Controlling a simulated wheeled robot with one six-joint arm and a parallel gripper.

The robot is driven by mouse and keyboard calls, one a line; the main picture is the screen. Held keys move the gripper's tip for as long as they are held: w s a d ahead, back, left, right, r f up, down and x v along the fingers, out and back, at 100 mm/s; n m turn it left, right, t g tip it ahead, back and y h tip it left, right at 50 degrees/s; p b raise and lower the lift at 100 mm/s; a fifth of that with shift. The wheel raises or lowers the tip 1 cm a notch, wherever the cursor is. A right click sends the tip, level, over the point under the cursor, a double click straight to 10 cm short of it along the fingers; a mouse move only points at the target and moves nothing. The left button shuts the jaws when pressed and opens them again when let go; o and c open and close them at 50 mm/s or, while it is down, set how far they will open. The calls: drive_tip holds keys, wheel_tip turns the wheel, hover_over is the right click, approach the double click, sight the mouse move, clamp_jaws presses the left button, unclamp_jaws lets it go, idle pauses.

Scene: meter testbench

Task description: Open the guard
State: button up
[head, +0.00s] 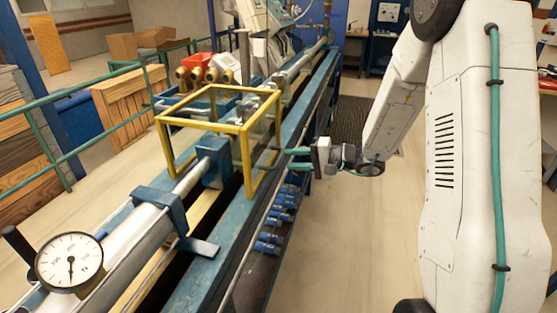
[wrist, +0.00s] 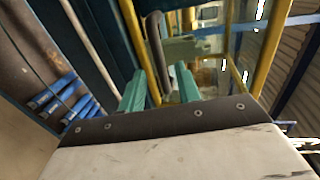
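The guard (head: 243,143) is a yellow box frame standing over the blue testbench rail in the head view, and it looks closed down over the bench. Its yellow bars also show in the wrist view (wrist: 268,45). A dark curved handle (wrist: 155,45) is on its near side. My gripper (head: 299,159) is just right of the guard, pointing at the handle. In the wrist view its two green fingers (wrist: 159,90) are apart, with the handle's lower part between them and a gap on both sides. I cannot tell whether either finger touches it.
The testbench (head: 297,118) runs from front left to back right. A dial gauge (head: 69,262) stands at the front left. Blue cylinders (head: 272,236) lie on the lower shelf below my gripper. The floor (head: 340,240) right of the bench is clear.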

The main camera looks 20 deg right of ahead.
sight(279, 157)
drive_tip(key=x, duration=0.5)
clamp_jaws()
